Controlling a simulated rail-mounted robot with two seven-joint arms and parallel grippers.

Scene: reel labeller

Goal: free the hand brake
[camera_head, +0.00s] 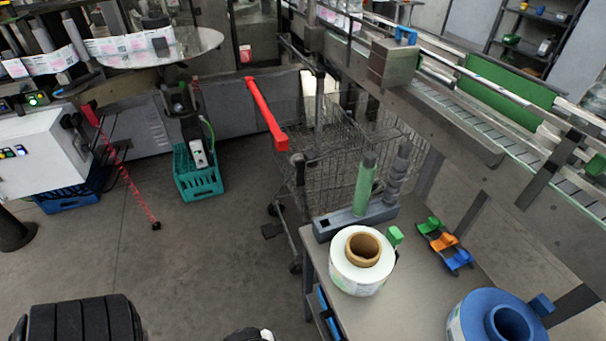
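I cannot tell for sure which part is the hand brake. A small blue lever-like piece (405,35) sits on top of a grey block (394,62) beside the conveyor. A reel of labels (361,262) with a brown core lies on the table near the front, and a blue-cored reel (497,318) is cut off at the bottom right. A round labeller plate (190,45) and a label web (52,62) show at the upper left. Neither gripper can be made out; only dark parts that may be mine show along the bottom edge.
A wire shopping cart (350,135) with a red handle (266,112) stands behind the table (420,300). A teal crate (199,184) and a blue crate (70,195) stand on the floor.

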